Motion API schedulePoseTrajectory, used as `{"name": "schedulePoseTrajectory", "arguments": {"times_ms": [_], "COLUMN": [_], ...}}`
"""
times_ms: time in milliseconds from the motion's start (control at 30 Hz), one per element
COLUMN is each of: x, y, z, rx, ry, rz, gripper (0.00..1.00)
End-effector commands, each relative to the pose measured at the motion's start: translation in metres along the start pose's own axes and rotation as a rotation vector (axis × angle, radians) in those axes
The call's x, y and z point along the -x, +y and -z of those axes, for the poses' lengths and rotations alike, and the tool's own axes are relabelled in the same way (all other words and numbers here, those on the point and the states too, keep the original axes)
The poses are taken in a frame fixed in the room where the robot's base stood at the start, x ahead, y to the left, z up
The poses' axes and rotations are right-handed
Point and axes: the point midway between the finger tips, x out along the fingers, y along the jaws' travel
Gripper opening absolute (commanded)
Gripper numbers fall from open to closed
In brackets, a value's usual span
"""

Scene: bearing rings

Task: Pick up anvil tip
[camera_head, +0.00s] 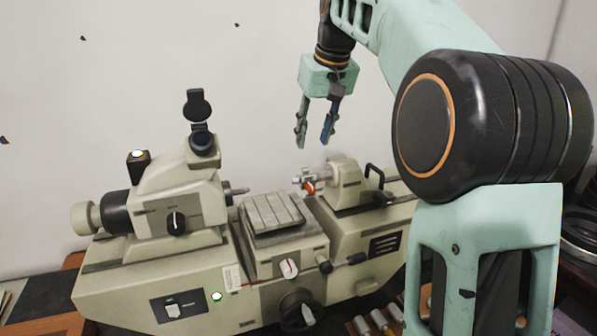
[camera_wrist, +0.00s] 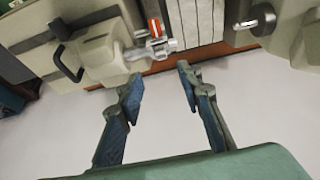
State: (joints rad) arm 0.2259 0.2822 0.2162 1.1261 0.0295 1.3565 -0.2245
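A measuring machine shows in both views. On its right-hand unit, a silver spindle end with a red part (camera_head: 309,184) points left toward the flat table; it also shows in the wrist view (camera_wrist: 156,42). I cannot tell for sure whether this is the anvil tip. Several small silver cylinders with wooden parts (camera_head: 378,320) lie at the bottom edge, partly cut off. My gripper (camera_head: 314,142) is open and empty, fingers pointing down, above the spindle end in the head view. In the wrist view its fingers (camera_wrist: 160,82) stand apart, with the spindle end beyond them.
The ribbed table (camera_head: 270,214) sits mid-machine. The left unit (camera_head: 180,205) has an eyepiece, and its spindle (camera_head: 238,191) points right. A black handle (camera_head: 375,172) rises on the right-hand unit. Dark rings (camera_head: 580,230) lie at the far right. The wall is behind.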

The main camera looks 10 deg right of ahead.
Motion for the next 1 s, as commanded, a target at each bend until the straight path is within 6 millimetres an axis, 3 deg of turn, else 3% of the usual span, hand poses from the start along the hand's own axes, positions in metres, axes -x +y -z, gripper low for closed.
{"name": "schedulePoseTrajectory", "arguments": {"times_ms": [100, 367, 700, 1000], "x": [-0.022, -0.045, -0.090, -0.093], "y": [0.000, -0.001, -0.004, -0.004], "z": [-0.001, -0.001, -0.001, -0.001], "rx": [0.000, 0.001, 0.003, 0.003], "ry": [-0.003, -0.001, -0.002, 0.000], "rz": [0.000, -0.001, -0.002, -0.003], "gripper": [0.33, 0.33, 0.33, 0.31]}}
